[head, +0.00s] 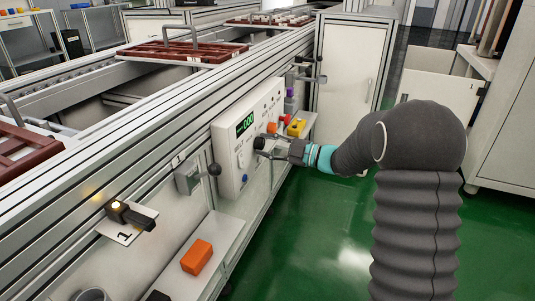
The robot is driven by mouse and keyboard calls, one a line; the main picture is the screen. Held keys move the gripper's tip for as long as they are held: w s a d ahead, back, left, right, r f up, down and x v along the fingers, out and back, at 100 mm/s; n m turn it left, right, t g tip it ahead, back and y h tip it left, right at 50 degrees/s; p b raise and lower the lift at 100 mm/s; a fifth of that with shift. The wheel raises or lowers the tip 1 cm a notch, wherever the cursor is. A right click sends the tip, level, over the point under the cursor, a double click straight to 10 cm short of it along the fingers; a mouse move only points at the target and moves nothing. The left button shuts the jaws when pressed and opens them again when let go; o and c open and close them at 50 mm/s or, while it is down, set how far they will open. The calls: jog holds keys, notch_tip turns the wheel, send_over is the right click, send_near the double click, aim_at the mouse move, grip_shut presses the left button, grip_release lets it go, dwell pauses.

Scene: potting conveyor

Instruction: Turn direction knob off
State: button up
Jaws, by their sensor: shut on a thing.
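My gripper (265,147) is at the white control panel (228,137) on the side of the conveyor. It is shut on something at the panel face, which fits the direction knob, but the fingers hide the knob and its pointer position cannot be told. The panel has a green digital display (245,123) that seems to read zeros. A red button (271,127) sits above the gripper and a small blue button (244,178) sits lower left on the panel.
A grey box with a black-knobbed lever (214,169) is left of the panel. A yellow block (296,127) is right of it. An orange block (196,257) lies on the lower shelf. Brown trays (185,52) sit on the conveyor. Green floor (330,230) is open in front.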

jog(key=shift+n, duration=0.4)
jog(key=o, duration=1.1)
jog(key=shift+o, duration=0.2)
jog(key=v, duration=1.2)
